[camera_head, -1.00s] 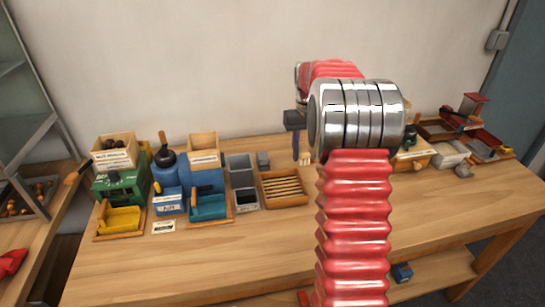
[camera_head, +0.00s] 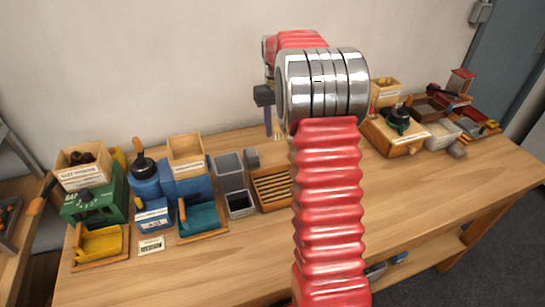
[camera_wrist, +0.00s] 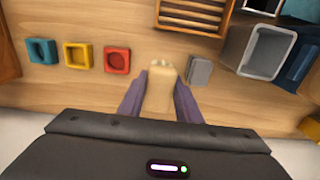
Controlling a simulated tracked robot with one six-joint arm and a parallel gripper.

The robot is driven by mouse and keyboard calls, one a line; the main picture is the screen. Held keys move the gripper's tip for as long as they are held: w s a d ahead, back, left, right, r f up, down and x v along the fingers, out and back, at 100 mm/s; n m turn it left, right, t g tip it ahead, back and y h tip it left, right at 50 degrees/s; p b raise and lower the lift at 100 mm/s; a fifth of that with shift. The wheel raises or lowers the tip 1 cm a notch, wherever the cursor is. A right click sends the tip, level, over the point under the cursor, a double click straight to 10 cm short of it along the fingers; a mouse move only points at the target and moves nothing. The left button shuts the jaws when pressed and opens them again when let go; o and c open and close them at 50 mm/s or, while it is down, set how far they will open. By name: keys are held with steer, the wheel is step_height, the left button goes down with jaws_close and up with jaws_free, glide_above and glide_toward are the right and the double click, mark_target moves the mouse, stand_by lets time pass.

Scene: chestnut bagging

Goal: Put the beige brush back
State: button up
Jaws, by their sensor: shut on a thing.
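My gripper (camera_wrist: 160,98) has two purple fingers, shut on the beige brush (camera_wrist: 159,88), which lies between them in the wrist view. The brush's far end shows small pale tips past the fingers. In the head view my gripper (camera_head: 268,122) hangs above the back of the bench, left of my arm's metal joint, and the brush is hard to make out there. A teal (camera_wrist: 41,51), a yellow (camera_wrist: 78,55) and a red square holder (camera_wrist: 117,60) stand in a row left of the brush in the wrist view.
A grey block (camera_wrist: 199,70) stands close to the right of the brush. A slatted wooden tray (camera_head: 272,188) and grey bins (camera_head: 240,204) lie nearby. Blue and green machines (camera_head: 95,200) fill the bench's left. The front of the bench is bare.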

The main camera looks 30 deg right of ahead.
steer(key=shift+a, duration=0.1)
glide_above(275, 157)
steer(key=shift+s+f, duration=0.1)
steer(key=shift+f, duration=2.4)
steer(key=shift+f, duration=2.5)
steer(key=shift+f, duration=0.1)
steer(key=o, duration=1.1)
step_height(275, 157, up, 12)
steer(key=shift+r, duration=0.15)
